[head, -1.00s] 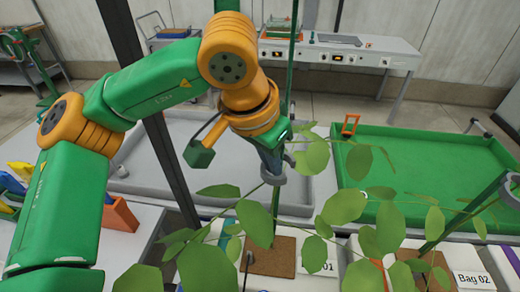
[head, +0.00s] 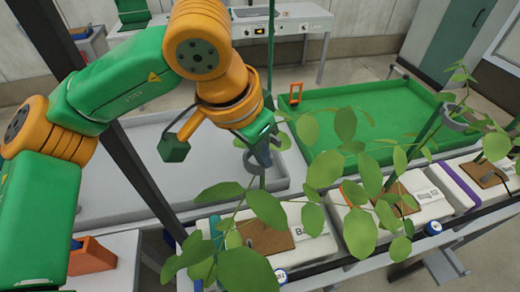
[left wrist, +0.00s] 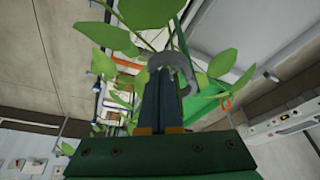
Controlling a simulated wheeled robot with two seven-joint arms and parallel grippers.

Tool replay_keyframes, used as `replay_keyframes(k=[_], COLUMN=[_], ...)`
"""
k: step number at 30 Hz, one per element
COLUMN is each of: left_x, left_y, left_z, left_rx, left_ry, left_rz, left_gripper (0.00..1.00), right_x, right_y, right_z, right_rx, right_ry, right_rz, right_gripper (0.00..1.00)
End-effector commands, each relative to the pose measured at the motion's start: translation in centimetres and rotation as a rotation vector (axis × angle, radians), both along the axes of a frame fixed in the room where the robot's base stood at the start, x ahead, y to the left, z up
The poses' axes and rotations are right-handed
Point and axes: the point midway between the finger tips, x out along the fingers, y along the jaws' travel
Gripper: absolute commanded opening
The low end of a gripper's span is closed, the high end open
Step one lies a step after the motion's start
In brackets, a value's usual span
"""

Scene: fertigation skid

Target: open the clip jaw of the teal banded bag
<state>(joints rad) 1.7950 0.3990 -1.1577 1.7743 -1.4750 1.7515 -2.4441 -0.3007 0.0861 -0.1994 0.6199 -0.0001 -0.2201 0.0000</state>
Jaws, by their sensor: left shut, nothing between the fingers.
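The teal banded bag (head: 308,215) is the leftmost pale bag on the gutter. Its teal band (head: 232,239) is partly hidden by leaves, and a brown block sits on it. A grey ring-shaped clip (head: 251,166) is above this bag, by the green upright and stem; in the left wrist view the clip (left wrist: 186,68) curves at my fingertips. My left gripper (head: 264,156) is shut and empty at the clip. Its dark fingers (left wrist: 160,85) lie side by side in the left wrist view. I cannot tell whether they touch the clip. My right gripper is not in view.
Leafy stems (head: 268,208) hang in front of the bags. An orange banded and a purple banded bag (head: 460,188) stand to the right, with another grey clip (head: 456,124) above. A green tray (head: 385,90) and a grey tray (head: 130,205) lie behind. An orange box (head: 90,256) is at lower left.

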Motion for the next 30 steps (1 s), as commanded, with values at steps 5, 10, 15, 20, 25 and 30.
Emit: replay_keyframes(k=[5, 10, 15, 20, 25, 30], left_x=[-0.8, -0.9, -0.9, -1.3, -1.6, -1.8], left_y=[0.2, 0.2, 0.3, 0.5, 0.8, 0.9], left_z=[-0.2, -0.2, 0.3, 3.1, 5.8, 6.6], left_rx=[0.004, 0.006, 0.008, 0.005, 0.004, 0.003], left_ry=[0.002, 0.006, 0.005, 0.001, 0.001, 0.003], left_rz=[-0.001, -0.001, 0.0, 0.002, 0.003, 0.001], left_gripper=[0.0, 0.0, 0.0, 0.0, 0.0, 0.0], right_x=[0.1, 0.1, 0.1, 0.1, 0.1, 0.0], right_y=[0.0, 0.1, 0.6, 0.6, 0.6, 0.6], right_z=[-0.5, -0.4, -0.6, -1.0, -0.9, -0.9], right_rx=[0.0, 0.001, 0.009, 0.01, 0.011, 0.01], right_ry=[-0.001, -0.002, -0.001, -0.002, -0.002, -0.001], right_rz=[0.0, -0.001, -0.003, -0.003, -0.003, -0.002], right_gripper=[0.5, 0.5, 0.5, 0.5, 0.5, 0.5])
